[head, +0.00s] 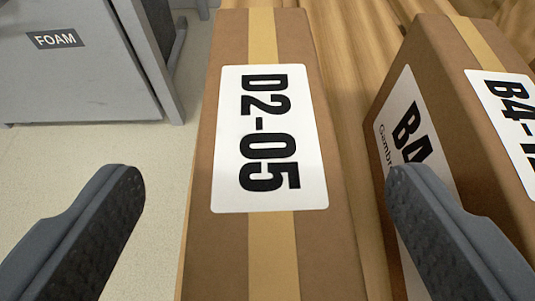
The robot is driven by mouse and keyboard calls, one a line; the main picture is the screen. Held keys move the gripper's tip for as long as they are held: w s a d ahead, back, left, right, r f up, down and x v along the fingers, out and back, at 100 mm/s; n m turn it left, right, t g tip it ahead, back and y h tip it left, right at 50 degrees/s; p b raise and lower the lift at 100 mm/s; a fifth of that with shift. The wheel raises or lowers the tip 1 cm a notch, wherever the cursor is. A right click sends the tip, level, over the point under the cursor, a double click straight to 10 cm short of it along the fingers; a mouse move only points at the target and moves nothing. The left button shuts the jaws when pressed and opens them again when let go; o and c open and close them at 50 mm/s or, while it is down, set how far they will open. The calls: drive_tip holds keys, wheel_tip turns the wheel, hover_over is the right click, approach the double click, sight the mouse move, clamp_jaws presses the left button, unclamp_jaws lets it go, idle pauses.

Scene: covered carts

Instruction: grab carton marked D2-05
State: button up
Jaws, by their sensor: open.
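The carton marked D2-05 (310,235) is a brown box with a tan tape strip along it. Its white label (268,198) with black print faces the camera, turned sideways. My gripper (265,185) is open, with one dark finger on each side of the carton in the picture. The left finger shows over the floor, clear of the carton's left edge. The right finger overlaps the neighbouring carton in the picture. No contact with the D2-05 carton is visible. The carton's lower end is cut off by the frame.
A second brown carton (445,100), its label starting B4, stands close on the right with a narrow gap. Both are on a wooden slatted surface (355,45). A grey cabinet or cart labelled FOAM (90,85) stands at upper left. Pale floor lies open at left.

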sight(268, 148)
drive_tip(key=b+x, duration=0.1)
drive_tip(key=x, duration=0.3)
drive_tip(key=shift+w+r, duration=0.1)
drive_tip(key=shift+w, duration=0.05)
clamp_jaws()
